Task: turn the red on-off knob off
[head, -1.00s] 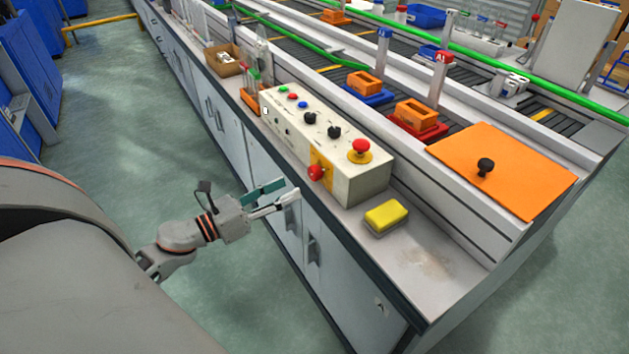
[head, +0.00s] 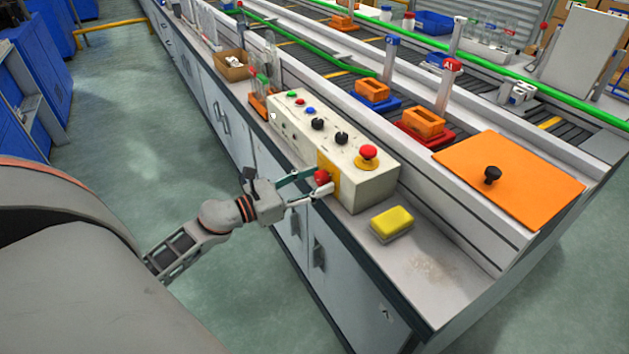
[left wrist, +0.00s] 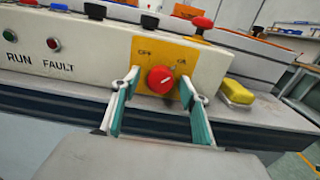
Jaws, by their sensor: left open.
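The red on-off knob (head: 322,176) sits on a yellow plate on the front face of the cream control box (head: 366,186). In the left wrist view the red knob (left wrist: 160,79) is round, with a small white mark that appears to slant to the upper right. The label at its upper left reads OFF; the one at its upper right looks like ON. My left gripper (head: 320,183) is at the knob. In the left wrist view its open fingers (left wrist: 158,92) stand on either side of the knob, with gaps between. My right gripper is not in view.
A red mushroom button (head: 368,153) on a yellow base stands on top of the box, near two black knobs. A yellow sponge (head: 392,224) lies on the bench to the right. An orange board (head: 520,190) with a black handle lies behind. Floor is clear in front.

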